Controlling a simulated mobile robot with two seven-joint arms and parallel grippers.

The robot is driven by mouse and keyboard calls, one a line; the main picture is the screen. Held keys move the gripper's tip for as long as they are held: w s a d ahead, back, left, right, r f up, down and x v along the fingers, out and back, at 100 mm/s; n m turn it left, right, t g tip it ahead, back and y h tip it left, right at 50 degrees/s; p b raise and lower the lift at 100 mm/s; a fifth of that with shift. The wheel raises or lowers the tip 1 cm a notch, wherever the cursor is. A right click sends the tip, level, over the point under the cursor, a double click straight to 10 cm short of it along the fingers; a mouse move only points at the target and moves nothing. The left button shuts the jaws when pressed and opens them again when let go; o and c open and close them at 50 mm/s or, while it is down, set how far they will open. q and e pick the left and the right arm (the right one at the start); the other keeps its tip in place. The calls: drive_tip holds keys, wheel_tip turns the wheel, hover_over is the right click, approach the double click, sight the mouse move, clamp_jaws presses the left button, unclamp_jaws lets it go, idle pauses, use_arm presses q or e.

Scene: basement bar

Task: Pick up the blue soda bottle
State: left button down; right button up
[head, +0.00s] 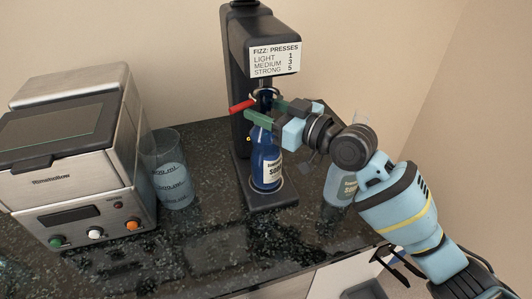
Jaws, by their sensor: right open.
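The blue soda bottle (267,164) stands upright on the base of a black soda machine, under its head. It has a pale label with dark lettering. My right gripper (265,112) reaches in from the right at the height of the bottle's neck. Its green-tipped fingers are apart, close to the neck; I cannot tell whether they touch it. The fingers and the machine's head partly hide the bottle's top. My left gripper is not in view.
The black soda machine (262,30) carries a sign about fizz presses and a red lever (242,106). A clear tumbler (171,170) and a steel appliance (75,150) stand at left. Another clear container (341,186) is partly behind my right arm.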

clamp_jaws()
idle(1.1)
drive_tip(key=shift+r, duration=0.2)
idle(0.3)
